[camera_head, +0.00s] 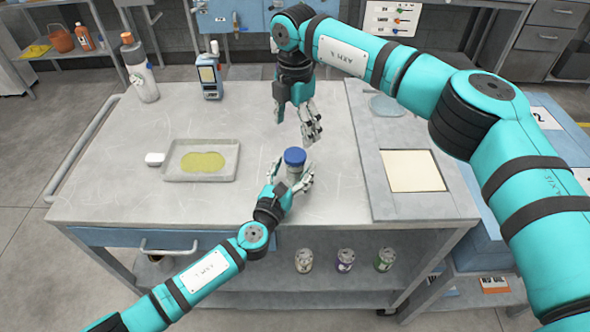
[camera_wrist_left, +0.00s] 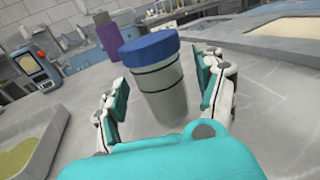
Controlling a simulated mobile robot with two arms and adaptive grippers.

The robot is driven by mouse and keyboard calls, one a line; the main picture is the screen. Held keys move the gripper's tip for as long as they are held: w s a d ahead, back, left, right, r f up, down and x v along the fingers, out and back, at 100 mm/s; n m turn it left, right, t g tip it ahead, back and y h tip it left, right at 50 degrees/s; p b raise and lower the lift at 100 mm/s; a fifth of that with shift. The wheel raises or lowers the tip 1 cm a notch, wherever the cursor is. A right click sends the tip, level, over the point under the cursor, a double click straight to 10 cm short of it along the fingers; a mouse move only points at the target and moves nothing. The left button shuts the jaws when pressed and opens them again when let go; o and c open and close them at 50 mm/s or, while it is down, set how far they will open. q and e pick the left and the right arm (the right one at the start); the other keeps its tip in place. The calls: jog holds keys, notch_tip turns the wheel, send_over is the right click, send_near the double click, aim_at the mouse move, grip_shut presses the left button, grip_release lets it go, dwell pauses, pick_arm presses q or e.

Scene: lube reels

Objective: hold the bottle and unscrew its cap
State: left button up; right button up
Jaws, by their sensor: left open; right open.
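The bottle (camera_head: 294,170) stands upright on the grey table and has a blue cap (camera_head: 294,156) on its top. In the left wrist view the bottle's pale grey-green body (camera_wrist_left: 165,103) with dark bands shows under the blue cap (camera_wrist_left: 149,47). My left gripper (camera_head: 291,186) is open, with its fingers on either side of the bottle; in the left wrist view gaps show between the fingers and the bottle (camera_wrist_left: 165,85). My right gripper (camera_head: 311,138) is open and empty, pointing down just above and behind the cap, apart from it.
A grey bottle with an orange cap (camera_head: 141,75) and a handheld device (camera_head: 210,76) stand at the back. A raised panel (camera_head: 385,140) is on the right.

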pick_arm(q)
jog(key=shift+x, duration=0.9)
grip_shut()
dwell(0.4)
